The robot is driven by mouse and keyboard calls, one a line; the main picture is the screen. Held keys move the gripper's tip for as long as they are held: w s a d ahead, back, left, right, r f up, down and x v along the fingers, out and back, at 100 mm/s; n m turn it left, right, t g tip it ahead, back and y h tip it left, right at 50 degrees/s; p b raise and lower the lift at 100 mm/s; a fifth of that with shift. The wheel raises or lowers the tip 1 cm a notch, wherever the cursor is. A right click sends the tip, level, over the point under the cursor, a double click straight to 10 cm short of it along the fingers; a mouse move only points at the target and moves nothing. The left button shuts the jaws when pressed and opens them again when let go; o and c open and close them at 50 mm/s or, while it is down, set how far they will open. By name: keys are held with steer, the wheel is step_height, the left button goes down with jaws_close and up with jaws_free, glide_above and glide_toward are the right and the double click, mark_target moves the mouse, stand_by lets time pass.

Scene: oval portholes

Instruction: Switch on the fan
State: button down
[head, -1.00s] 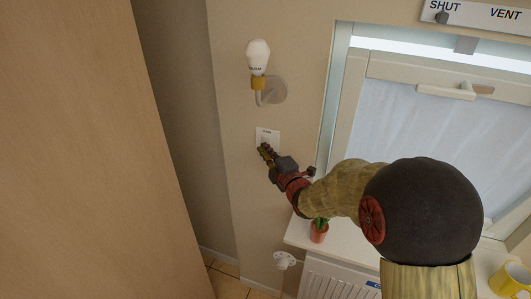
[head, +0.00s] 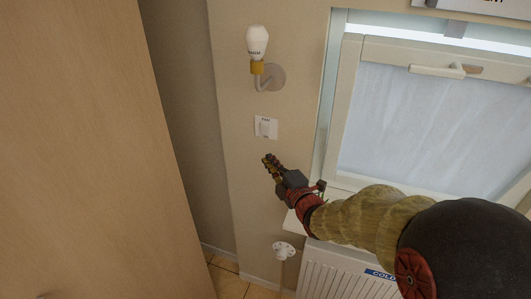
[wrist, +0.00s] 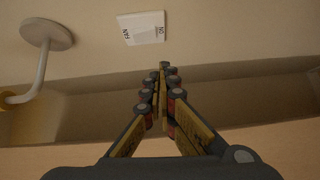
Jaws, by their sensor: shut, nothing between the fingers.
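A white wall switch (head: 265,127) labelled FAN is on the beige wall below the lamp. It also shows in the wrist view (wrist: 142,28), where the words FAN and NO or ON appear turned around. My gripper (head: 268,160) is shut and empty, just below the switch in the head view and apart from it. In the wrist view my gripper's fingertips (wrist: 164,66) are together, with the switch beyond them, slightly left. The fan itself is not seen.
A wall lamp with a white bulb (head: 257,42) is above the switch. A window (head: 410,120) and sill are to the right, with a radiator (head: 345,275) below. A white radiator valve (head: 284,250) is low on the wall. A wooden panel (head: 80,150) fills the left.

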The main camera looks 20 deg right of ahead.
steer(key=shift+s+d+f, duration=0.15)
steer(key=shift+s+d, duration=0.05)
steer(key=shift+s, duration=0.75)
